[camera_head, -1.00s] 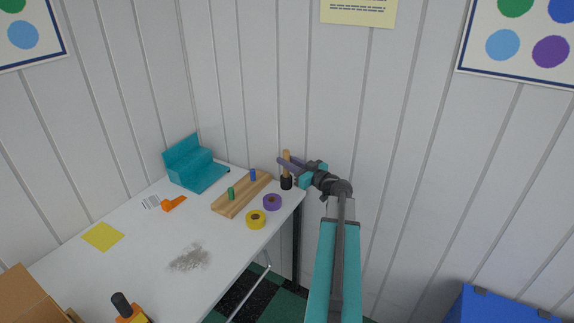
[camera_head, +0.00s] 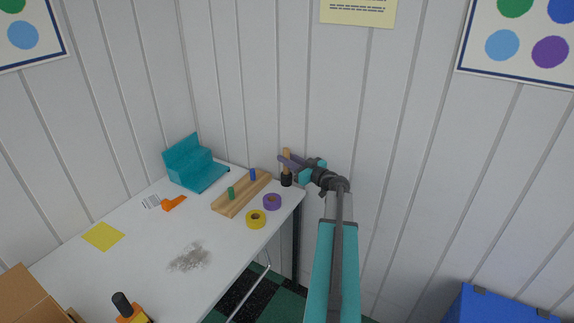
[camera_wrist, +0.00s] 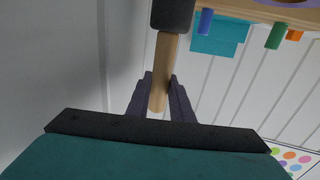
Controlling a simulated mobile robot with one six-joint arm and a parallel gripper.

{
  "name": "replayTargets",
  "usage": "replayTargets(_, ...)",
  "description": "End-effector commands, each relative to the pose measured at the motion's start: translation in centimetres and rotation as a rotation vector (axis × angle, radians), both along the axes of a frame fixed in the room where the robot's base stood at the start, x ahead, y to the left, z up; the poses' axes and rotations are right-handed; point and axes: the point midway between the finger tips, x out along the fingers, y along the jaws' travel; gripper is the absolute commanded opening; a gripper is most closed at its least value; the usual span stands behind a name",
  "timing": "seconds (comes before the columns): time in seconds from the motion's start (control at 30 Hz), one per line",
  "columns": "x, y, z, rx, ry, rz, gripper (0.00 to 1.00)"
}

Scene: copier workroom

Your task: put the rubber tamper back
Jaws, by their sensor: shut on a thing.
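The rubber tamper (camera_head: 286,180) has a pale wooden handle and a black rubber head. It stands upright, head down, at the back right corner of the white table. My gripper (camera_head: 288,160) reaches in from the right and is shut on the wooden handle. In the wrist view the handle (camera_wrist: 164,70) sits between the two dark fingers (camera_wrist: 162,92), with the black head at the top edge, partly cut off. I cannot tell whether the head touches the table.
A wooden rack (camera_head: 228,207) with blue and green pegs lies left of the tamper. Purple tape (camera_head: 272,201) and yellow tape (camera_head: 256,219) are in front. A teal stepped stand (camera_head: 196,166) is at the back. The wall is close behind. Grey bits (camera_head: 190,257) lie on the table.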

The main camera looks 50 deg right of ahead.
Motion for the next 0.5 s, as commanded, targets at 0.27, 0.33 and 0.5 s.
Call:
replayTargets(0.27, 0.0, 0.0, -2.2, 0.0, -0.002, 0.0, 0.0)
replayTargets(0.33, 0.0, 0.0, -2.3, -0.001, -0.002, 0.0, 0.0)
replayTargets(0.5, 0.0, 0.0, -2.3, -0.001, -0.002, 0.0, 0.0)
